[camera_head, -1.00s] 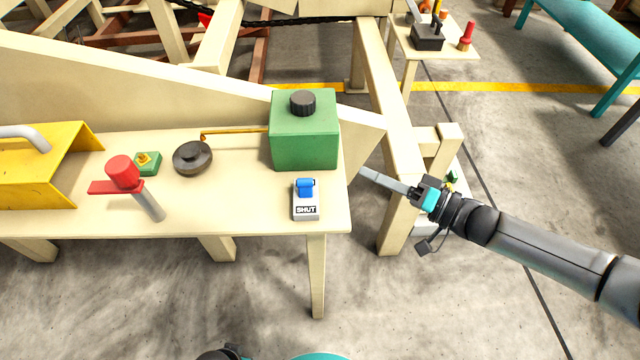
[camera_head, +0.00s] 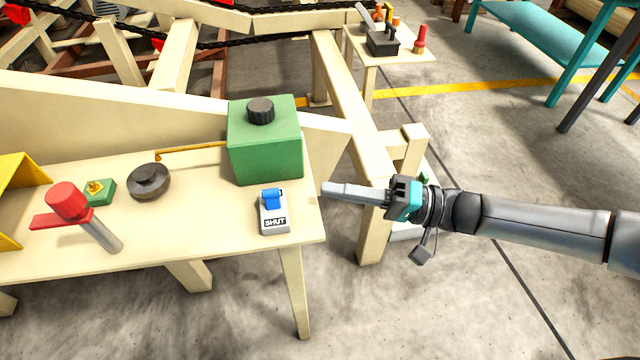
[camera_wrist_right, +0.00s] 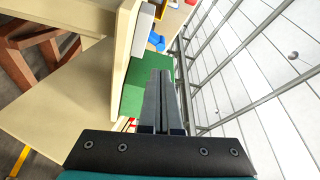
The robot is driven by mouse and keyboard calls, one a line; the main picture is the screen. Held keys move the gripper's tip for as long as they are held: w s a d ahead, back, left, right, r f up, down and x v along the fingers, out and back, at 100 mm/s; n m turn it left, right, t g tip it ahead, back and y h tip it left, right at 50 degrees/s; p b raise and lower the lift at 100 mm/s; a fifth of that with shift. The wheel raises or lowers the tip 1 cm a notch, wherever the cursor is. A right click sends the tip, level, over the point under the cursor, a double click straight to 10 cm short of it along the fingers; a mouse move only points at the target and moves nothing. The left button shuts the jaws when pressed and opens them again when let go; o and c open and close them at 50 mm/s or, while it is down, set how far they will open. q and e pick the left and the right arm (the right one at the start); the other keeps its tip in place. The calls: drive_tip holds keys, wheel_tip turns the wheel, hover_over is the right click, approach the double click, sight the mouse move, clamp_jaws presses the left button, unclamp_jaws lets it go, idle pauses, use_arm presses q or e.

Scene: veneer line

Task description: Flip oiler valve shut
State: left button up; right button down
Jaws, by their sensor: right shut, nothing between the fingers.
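The oiler is a green box (camera_head: 265,150) with a black cap, at the right end of the cream bench. In front of it sits the oiler valve, a small grey block (camera_head: 274,226) with a blue lever (camera_head: 271,199) and a SHUT label on its near end. The lever stands at the far end of the block, away from the label. My right gripper (camera_head: 325,190) is shut and empty, just right of the bench edge, pointing left toward the valve without touching it. The right wrist view shows its closed fingers (camera_wrist_right: 160,95), the green box (camera_wrist_right: 133,90) and the blue lever (camera_wrist_right: 157,41).
A red-handled lever (camera_head: 68,203), a dark round knob (camera_head: 149,181) and a small green block with a yellow top (camera_head: 98,191) stand left on the bench (camera_head: 185,235). A cream post (camera_head: 408,150) stands behind my right gripper. Floor in front is clear.

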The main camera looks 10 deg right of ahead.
sight(272, 199)
use_arm(q)
drive_tip(key=r, duration=0.1)
drive_tip(key=w+d+r+b, duration=0.1)
drive_tip(key=r, duration=0.1)
drive_tip(key=shift+w+d+r+b, duration=0.2)
drive_tip(key=shift+w+r+b, duration=0.15)
drive_tip(key=shift+w+b, duration=0.05)
use_arm(e)
drive_tip(key=x, duration=0.8)
drive_tip(key=shift+a, duration=0.3)
use_arm(q)
drive_tip(key=shift+s, duration=0.1)
use_arm(e)
drive_tip(key=shift+n, duration=0.3)
